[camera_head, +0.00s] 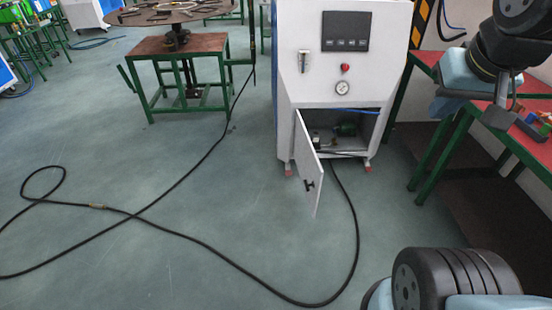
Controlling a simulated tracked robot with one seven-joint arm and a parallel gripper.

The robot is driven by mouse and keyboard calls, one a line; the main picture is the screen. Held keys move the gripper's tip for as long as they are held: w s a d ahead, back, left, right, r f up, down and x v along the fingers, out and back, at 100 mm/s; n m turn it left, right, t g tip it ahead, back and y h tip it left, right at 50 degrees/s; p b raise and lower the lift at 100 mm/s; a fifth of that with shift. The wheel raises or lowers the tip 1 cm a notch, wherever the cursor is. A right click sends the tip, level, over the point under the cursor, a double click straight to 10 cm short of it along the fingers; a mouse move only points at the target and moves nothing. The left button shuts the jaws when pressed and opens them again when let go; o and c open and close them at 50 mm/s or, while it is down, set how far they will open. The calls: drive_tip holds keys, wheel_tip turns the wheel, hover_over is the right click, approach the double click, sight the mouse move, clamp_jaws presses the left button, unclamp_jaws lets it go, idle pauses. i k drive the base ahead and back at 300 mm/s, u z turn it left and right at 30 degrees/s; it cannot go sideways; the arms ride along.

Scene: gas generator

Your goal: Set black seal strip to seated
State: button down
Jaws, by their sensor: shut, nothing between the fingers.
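A white gas generator cabinet (300,85) stands at the centre right, with its small lower door (308,165) swung open toward me. Inside the opening, small fittings and a dark green part (345,129) show. A thin dark line (341,153) runs along the lower edge of the opening. I cannot tell whether it is the black seal strip or the hose. My gripper (499,117) seems to be the grey end piece at the upper right. It looks shut and empty, above the red-topped bench and apart from the cabinet.
A black hose (215,252) loops over the open floor from the cabinet to the left. A green-legged table (182,44) stands behind left. A red-topped bench (430,58) with small coloured parts is at the right.

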sight(319, 152)
drive_tip(key=u, duration=0.35)
drive_tip(key=i, duration=1)
drive_tip(key=z, duration=0.05)
